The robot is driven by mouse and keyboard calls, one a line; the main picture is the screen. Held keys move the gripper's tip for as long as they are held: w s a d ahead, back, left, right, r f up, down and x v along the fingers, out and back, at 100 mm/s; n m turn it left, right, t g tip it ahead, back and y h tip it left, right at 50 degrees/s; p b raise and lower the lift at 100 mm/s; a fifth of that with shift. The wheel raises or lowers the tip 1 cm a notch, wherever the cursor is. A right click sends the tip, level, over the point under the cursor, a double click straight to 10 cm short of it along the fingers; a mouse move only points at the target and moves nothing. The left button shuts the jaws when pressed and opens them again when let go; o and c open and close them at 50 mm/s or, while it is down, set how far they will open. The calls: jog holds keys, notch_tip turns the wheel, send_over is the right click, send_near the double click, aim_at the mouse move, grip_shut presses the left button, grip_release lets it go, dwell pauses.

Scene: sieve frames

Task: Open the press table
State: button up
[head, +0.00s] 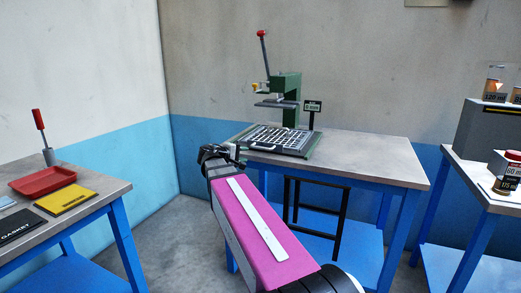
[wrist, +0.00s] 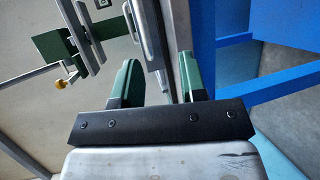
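The green press (head: 286,88) stands at the back of the grey-topped table (head: 365,155). The press table (head: 302,151), a flat green-edged plate with a grid pattern, lies in front of it, with a handle (head: 262,147) at its front edge. My gripper (head: 226,152) is just left of that handle at the table's front left. In the wrist view my gripper (wrist: 158,60) is open, its two green fingers apart. The handle (wrist: 148,32) shows beyond the gap between them. I cannot tell whether they touch it.
A lever with a red knob (head: 263,33) rises above the press. A small display (head: 312,107) stands right of it. A left table holds a red tray (head: 42,180) and a yellow pad (head: 68,199). A right table holds cans (head: 508,173) and a grey box (head: 488,130).

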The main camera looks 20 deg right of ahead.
aim_at(260, 148)
jog(key=shift+h, duration=0.4)
jog(key=x, duration=0.3)
jog(key=r+x, duration=0.1)
jog(key=x, duration=0.3)
jog(key=r+x, duration=0.1)
jog(key=x, duration=0.2)
jog(key=shift+w+d+f, duration=0.15)
jog(key=shift+w+d, duration=0.25)
jog(key=shift+w, duration=0.05)
grip_shut()
